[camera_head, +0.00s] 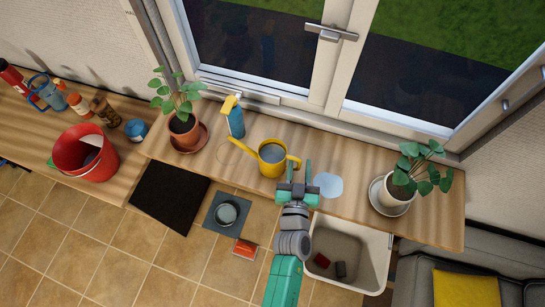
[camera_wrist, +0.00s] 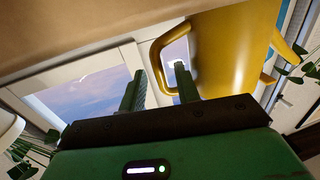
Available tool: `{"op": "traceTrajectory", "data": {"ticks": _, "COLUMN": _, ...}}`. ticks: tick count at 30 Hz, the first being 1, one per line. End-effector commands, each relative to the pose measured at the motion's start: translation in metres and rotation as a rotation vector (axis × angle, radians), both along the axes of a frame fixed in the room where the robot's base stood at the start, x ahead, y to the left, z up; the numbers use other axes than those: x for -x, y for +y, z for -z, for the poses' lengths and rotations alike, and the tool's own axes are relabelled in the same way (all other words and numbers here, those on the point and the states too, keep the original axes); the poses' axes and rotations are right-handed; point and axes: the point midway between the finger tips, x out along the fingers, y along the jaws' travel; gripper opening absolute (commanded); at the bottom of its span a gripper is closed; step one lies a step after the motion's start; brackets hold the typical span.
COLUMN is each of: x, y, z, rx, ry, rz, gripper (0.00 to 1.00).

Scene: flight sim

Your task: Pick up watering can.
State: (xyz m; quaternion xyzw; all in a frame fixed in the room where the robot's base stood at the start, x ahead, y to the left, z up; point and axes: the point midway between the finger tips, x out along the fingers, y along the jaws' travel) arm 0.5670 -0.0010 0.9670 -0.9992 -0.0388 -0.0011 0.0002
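The yellow watering can (camera_head: 270,168) stands upright on the wooden counter. Its thin spout points left and its handle is on the right. My green and grey gripper (camera_head: 298,178) is at the handle side of the can. In the wrist view the can (camera_wrist: 230,50) fills the upper right, with its handle loop left of the body. My gripper's fingers (camera_wrist: 158,84) are apart. The right finger shows in the handle's opening and the handle's outer bar appears between the fingers. Contact cannot be told.
A blue spray bottle (camera_head: 236,122) with a yellow head and a potted plant (camera_head: 184,130) stand left of the can. A light blue puddle (camera_head: 328,185) and another potted plant (camera_head: 396,195) are to the right. A red bucket (camera_head: 77,157) stands far left. The window is behind.

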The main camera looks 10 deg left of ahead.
Motion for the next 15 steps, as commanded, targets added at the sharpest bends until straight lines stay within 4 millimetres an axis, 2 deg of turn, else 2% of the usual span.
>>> {"op": "traceTrajectory", "data": {"ticks": 3, "x": -0.0124, "y": 0.0016, "z": 0.0015, "rx": 0.001, "ry": 0.0, "rz": -0.001, "gripper": 0.32}}
{"op": "traceTrajectory", "data": {"ticks": 10, "x": -0.0139, "y": 0.0018, "z": 0.0009, "rx": 0.001, "ry": 0.001, "rz": -0.001, "gripper": 0.32}}
{"op": "traceTrajectory", "data": {"ticks": 15, "x": -0.0138, "y": 0.0017, "z": 0.0007, "rx": 0.001, "ry": 0.001, "rz": -0.001, "gripper": 0.0}}
